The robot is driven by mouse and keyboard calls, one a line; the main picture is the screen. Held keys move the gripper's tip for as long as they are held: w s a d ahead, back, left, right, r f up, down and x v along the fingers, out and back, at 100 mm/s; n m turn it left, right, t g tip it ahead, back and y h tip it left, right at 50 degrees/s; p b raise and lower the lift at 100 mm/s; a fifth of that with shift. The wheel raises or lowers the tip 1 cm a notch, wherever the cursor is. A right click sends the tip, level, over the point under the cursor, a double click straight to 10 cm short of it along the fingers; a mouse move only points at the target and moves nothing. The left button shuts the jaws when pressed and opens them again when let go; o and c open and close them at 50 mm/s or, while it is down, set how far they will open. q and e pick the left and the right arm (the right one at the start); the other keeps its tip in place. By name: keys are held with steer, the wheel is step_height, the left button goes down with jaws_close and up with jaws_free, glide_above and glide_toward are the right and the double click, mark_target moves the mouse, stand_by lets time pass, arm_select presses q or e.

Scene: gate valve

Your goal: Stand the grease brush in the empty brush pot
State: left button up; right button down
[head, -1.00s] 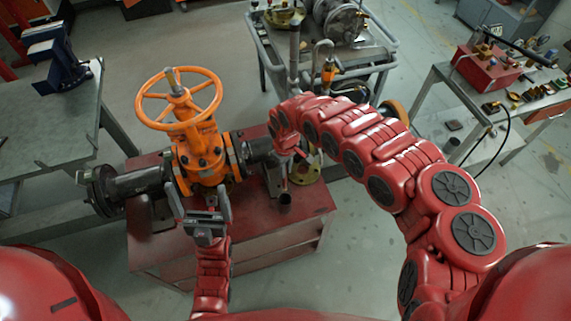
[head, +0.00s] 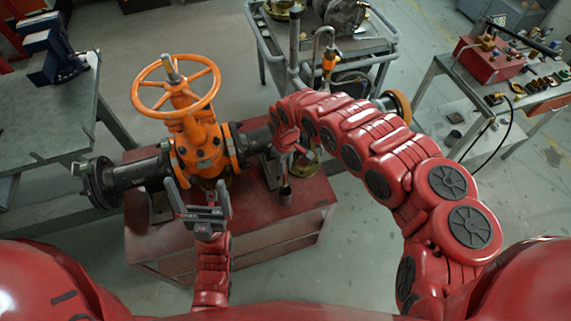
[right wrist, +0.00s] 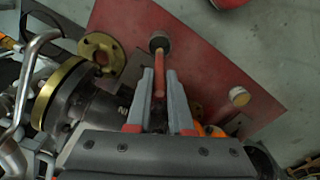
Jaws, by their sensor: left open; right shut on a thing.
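The grease brush (right wrist: 159,80) has a reddish-brown handle, held between the two grey fingers of my right gripper (right wrist: 159,73). In the head view the brush (head: 284,173) hangs roughly upright below my right gripper. Its lower end meets the dark brush pot (head: 286,196) on the red bench. The pot also shows in the right wrist view (right wrist: 160,42), at the far end of the handle. I cannot tell whether the brush's end is inside the pot or just above it. My left gripper (head: 199,203) is open and empty in front of the orange valve.
The orange gate valve (head: 200,148) with its handwheel stands left of my right gripper. A brass flange (right wrist: 101,57) lies on the red bench (head: 260,225) near the pot. A pale-topped round thing (right wrist: 239,96) stands on the bench. The bench's front is clear.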

mark_target(286, 179)
steer(key=shift+f+b, duration=3.4)
steer(key=shift+f, duration=1.1)
steer(key=c, duration=0.7)
jaws_free()
steer(key=shift+c, duration=0.2)
steer(key=shift+r, duration=0.15)
step_height(286, 179, up, 14)
steer(key=shift+w+b, duration=0.15)
steer(key=shift+b, duration=0.25)
step_height(286, 179, up, 2)
steer(key=shift+r+p, duration=0.1)
steer(key=shift+p, duration=0.75)
steer(key=shift+r+p, duration=0.55)
steer(key=shift+p, duration=0.05)
